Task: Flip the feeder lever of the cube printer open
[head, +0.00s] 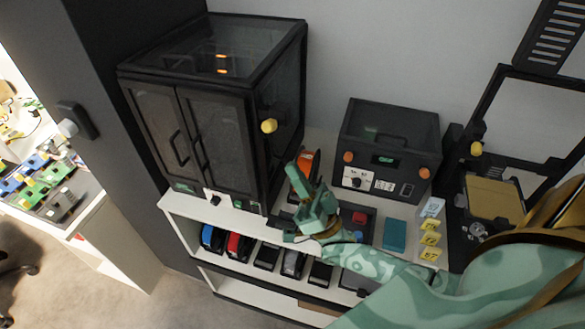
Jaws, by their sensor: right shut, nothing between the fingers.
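The cube printer (221,135) is the large black enclosed box with two front doors at the left of the shelf top. A yellow knob (268,126) sticks out at its right side, likely the feeder lever's end; the lever's arm is too small to make out. My right gripper (297,172), green, is shut and empty. It is below and right of the yellow knob in the picture, apart from it, in front of an orange item (306,160) that it partly hides. My left gripper is not in view.
A smaller black box (388,135) with orange knobs stands right of the cube printer. An open-frame printer (493,200) with another yellow knob (476,149) is at the far right. A teal block (395,235) and yellow tags (430,238) lie in front. Spools (238,246) fill the lower shelf.

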